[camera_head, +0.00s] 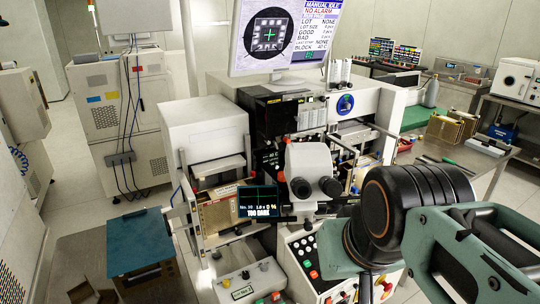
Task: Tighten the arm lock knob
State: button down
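I cannot pick out the arm lock knob with certainty; the small dark parts around the microscope are too small to tell apart. The white microscope head (308,161) with two black eyepieces stands at the front middle of the bonding machine. My gripper (474,246), with teal linkage and dark parts, is close to the camera at the lower right. Its fingertips run out of the picture, so I cannot see whether it is open or what lies between them. My thick black wrist part stands beside it, right of the microscope, and hides part of the machine behind.
A small display (258,201) reading "TOO DARK" sits left of the microscope. A control panel (312,262) with coloured buttons and a grey control box (250,284) are below. A large monitor (283,37) stands on top. A teal-topped stool (138,240) is at left.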

aim_at(281, 177)
jog(key=k, duration=0.35)
jog(key=k+u, duration=0.15)
jog(key=u, duration=0.2)
jog(key=k+u, duration=0.15)
jog(key=u, duration=0.25)
jog(key=l+u, duration=0.15)
jog(key=u, duration=0.25)
jog(key=i+l+u, duration=0.1)
jog(key=u, duration=0.3)
jog(key=l, duration=0.8)
jog(key=i+l, duration=0.15)
jog(key=l, duration=1.5)
